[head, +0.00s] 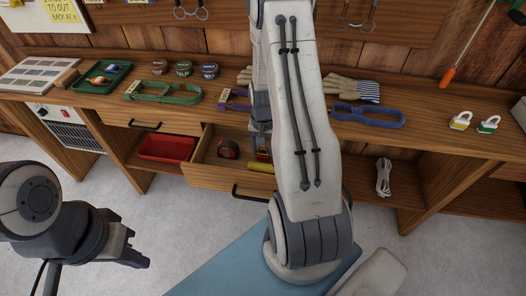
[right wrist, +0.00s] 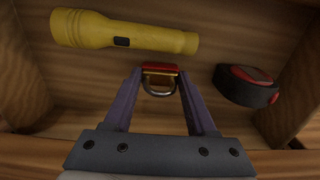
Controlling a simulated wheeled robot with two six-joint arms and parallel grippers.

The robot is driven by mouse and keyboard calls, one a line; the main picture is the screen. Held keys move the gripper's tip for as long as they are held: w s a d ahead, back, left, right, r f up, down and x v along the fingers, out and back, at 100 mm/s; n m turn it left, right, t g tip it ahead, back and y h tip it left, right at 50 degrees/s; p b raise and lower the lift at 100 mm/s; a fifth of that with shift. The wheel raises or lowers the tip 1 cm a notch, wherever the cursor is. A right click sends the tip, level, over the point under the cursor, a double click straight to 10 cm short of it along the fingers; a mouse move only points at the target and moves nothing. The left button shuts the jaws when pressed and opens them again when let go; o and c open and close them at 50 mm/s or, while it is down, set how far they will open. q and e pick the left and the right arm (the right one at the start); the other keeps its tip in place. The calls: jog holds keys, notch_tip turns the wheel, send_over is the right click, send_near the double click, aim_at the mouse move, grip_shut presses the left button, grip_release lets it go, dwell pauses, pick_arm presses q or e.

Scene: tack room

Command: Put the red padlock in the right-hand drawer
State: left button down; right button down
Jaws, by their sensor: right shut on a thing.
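The red padlock (right wrist: 160,69) is between the fingertips of my right gripper (right wrist: 161,80), which is shut on it. Its metal shackle faces the camera. The gripper points down into the open right-hand drawer (head: 205,178). I cannot tell whether the padlock touches the drawer floor. In the head view my right arm hides part of this drawer and most of the gripper. My left gripper (head: 138,247) is at the lower left, apart from the bench and empty, with its fingers apart.
The drawer also holds a yellow flashlight (right wrist: 120,33) and a black-and-red tape measure (right wrist: 246,85). The left-hand drawer (head: 115,119) has a dark handle. A red tray (head: 167,148) sits on the shelf below. Yellow (head: 460,121) and green (head: 488,124) padlocks lie on the bench.

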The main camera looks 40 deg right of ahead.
jog(key=shift+f, duration=0.3)
jog(key=shift+c, duration=1)
grip_release()
notch_tip(320, 180, up, 12)
jog(key=shift+r+p, duration=0.15)
jog(key=shift+p, duration=0.9)
